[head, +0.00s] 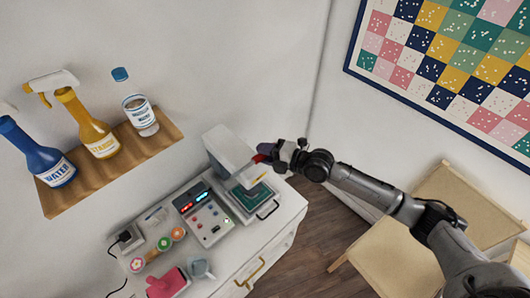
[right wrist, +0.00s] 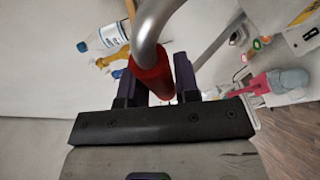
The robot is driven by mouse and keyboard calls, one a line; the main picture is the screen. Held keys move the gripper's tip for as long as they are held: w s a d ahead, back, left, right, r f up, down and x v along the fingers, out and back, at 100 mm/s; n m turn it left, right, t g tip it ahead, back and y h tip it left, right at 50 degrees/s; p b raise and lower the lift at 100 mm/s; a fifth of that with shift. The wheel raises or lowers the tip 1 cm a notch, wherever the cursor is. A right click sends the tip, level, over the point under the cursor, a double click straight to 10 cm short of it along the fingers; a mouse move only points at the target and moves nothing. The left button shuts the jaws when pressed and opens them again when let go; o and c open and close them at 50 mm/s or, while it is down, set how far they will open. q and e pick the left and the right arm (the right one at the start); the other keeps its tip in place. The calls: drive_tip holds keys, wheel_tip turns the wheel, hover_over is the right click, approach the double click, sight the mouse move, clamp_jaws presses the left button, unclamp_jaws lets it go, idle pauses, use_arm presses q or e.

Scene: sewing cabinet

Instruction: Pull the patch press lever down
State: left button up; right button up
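The patch press (head: 230,150) stands on the white cabinet, with a pale upper head above a dark green pad (head: 250,197). Its lever has a red grip (head: 262,152) at the right side of the head. In the right wrist view the lever is a curved silver bar (right wrist: 152,22) ending in the red grip (right wrist: 153,68). My right gripper (head: 277,153) is at the lever. Its dark fingers (right wrist: 160,82) lie close on both sides of the red grip and appear shut on it. My left gripper is not in view.
A control box (head: 203,215) with lit displays stands left of the press. Round patches, a pink item (head: 167,283) and a grey cup (head: 201,268) are on the cabinet's front left. A wooden shelf (head: 60,200) holds bottles. A chair (head: 400,235) stands at right.

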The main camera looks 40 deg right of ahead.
clamp_jaws()
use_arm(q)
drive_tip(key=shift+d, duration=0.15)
use_arm(e)
drive_tip(key=shift+f, duration=0.1)
